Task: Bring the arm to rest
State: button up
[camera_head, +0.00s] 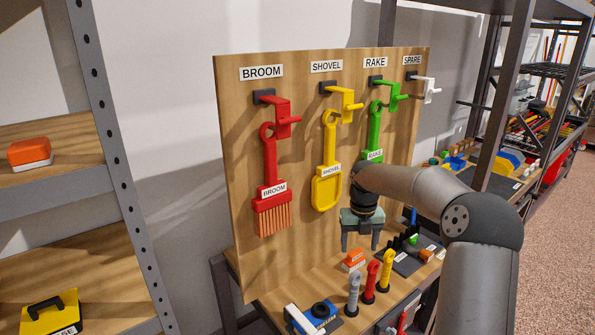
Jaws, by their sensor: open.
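My gripper (361,240) hangs pointing down in front of the lower right part of the wooden tool board (237,200). Its two fingers are apart, with nothing seen between them. My arm bends in from the right and hides part of the board's lower right side. A red broom (270,180), a yellow shovel (328,170) and a green rake (374,130) hang on hooks under their labels. The rake's lower end is hidden behind my arm. The white hook (428,90) under the SPARE label carries nothing.
The bench below holds grey, red and yellow upright handles (370,280), an orange-and-white block (353,261), a blue item (320,312) and a dark tray (405,262) with small tools. A metal shelf post (108,150) stands at left. Racks with tools stand at right.

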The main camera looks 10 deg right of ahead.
jog(key=s+a+r+m+h, duration=0.1)
jog(key=s+a+r+m, duration=0.15)
jog(key=s+m, duration=0.4)
jog(key=s+a+r+m, duration=0.1)
jog(key=s+a+m, duration=0.2)
jog(key=s+m, duration=0.3)
jog(key=s+a+r+m+h, duration=0.1)
jog(key=s+a+r+m, duration=0.15)
jog(key=s+m, duration=0.35)
jog(key=s+a+f+m+y, duration=0.1)
jog(key=s+m, duration=0.7)
jog(key=s, duration=0.1)
jog(key=s+a+f+m+t+y, duration=0.1)
jog(key=s+f+m, duration=0.1)
jog(key=s+m, duration=0.6)
jog(key=shift+s+a, duration=0.25)
jog(key=shift+s, duration=0.65)
jog(key=shift+r+m, duration=0.1)
jog(key=shift+m, duration=0.15)
